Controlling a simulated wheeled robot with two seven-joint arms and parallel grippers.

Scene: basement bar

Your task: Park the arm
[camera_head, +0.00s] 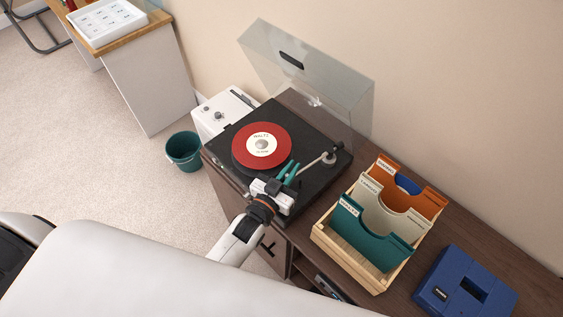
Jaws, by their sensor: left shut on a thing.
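The black turntable (255,112) stands on the dark wooden cabinet with its clear lid (320,75) raised. A red record (282,136) with a cream "WALTZ" label lies on the platter. The silver tonearm (314,162) runs from its pivot (331,157) at the right toward the front of the deck. My left gripper (290,173), with teal fingers, is over the front of the deck, shut on the tonearm at its front end. That end appears just beyond the record's edge. The fingers hide the head and its height. My right gripper is not in view.
A wooden crate (322,232) with orange, cream and teal sleeves stands right of the turntable. A blue box (445,270) is further right. A white unit (213,112) and a teal bin (184,147) are at the left. The raised lid bounds the back.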

